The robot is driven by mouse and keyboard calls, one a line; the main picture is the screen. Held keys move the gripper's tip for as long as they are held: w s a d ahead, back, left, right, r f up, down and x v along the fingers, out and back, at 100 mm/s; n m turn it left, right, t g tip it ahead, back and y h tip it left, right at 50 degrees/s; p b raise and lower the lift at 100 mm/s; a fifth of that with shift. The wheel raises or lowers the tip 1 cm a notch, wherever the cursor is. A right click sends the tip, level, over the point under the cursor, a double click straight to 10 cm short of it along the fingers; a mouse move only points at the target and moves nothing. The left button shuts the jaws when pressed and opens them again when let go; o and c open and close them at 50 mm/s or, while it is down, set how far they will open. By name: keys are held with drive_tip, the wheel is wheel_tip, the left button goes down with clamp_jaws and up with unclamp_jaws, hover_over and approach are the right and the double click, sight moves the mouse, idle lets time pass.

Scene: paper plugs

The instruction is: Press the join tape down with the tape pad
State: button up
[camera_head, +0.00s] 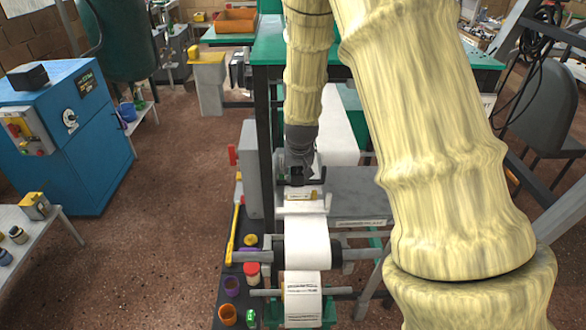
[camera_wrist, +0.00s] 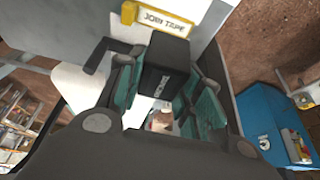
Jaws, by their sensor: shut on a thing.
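My gripper (camera_head: 297,172) points down over the paper line in the head view. In the wrist view its teal-padded fingers (camera_wrist: 160,95) are shut on a black block with a pale label, the tape pad (camera_wrist: 166,62). The join tape's yellow-framed label (camera_wrist: 165,18) reads "JOIN TAPE" and lies just beyond the pad at the top of that view. In the head view the label (camera_head: 300,196) sits on the white paper just in front of my gripper. I cannot tell whether the pad touches the tape or the paper.
The white paper (camera_head: 306,240) runs forward over rollers to a printed roll (camera_head: 303,300). A grey table (camera_head: 360,192) lies right. A blue cabinet (camera_head: 70,140) stands farther left, with open floor between.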

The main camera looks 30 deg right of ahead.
sight(296, 184)
drive_tip(key=shift+s+a+f+b, duration=0.15)
drive_tip(key=shift+s+f+b, duration=0.15)
drive_tip(key=shift+s+b, duration=0.3)
drive_tip(key=w+f, duration=0.1)
drive_tip(key=f, duration=0.1)
drive_tip(key=w+f+b, duration=0.1)
drive_tip(key=f, duration=0.1)
drive_tip(key=shift+w, duration=0.1)
drive_tip(key=shift+f+b, duration=0.25)
drive_tip(key=shift+b, duration=0.2)
drive_tip(key=shift+s, duration=0.65)
drive_tip(key=shift+w+f, duration=0.2)
drive_tip(key=shift+w, duration=0.15)
drive_tip(key=shift+s+r, duration=0.15)
drive_tip(key=shift+s, duration=0.1)
drive_tip(key=shift+w, duration=0.1)
drive_tip(key=shift+f+b, duration=0.35)
drive_tip(key=shift+f, duration=0.35)
idle(0.4)
